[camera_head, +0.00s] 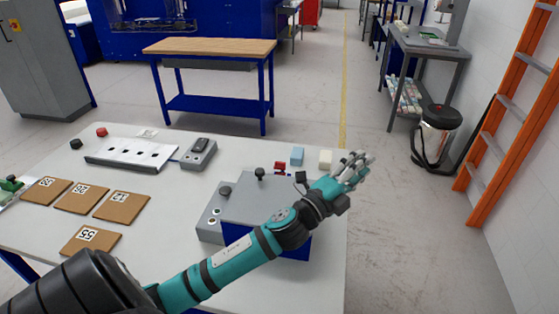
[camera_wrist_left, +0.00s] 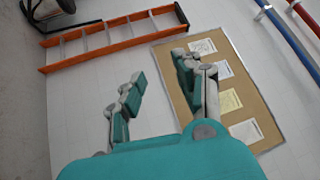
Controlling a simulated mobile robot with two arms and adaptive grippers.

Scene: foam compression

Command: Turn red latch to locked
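The red latch (camera_head: 279,167) is a small red part at the back right of a grey and blue machine (camera_head: 236,232) on the table. My left arm crosses the front of the machine and hides part of it. My left gripper (camera_head: 355,168) is to the right of the latch, apart from it, over the table's right edge. In the left wrist view the left gripper (camera_wrist_left: 160,72) has its fingers spread, with nothing between them. The latch is not in that view. My right gripper is not in view.
A black knob (camera_head: 260,173) stands on the machine's top. A blue block (camera_head: 297,156) and a cream block (camera_head: 325,158) lie behind it. Several numbered brown tiles (camera_head: 121,205) and a white panel with holes (camera_head: 128,154) lie to the left. An orange ladder (camera_head: 512,130) leans on the right.

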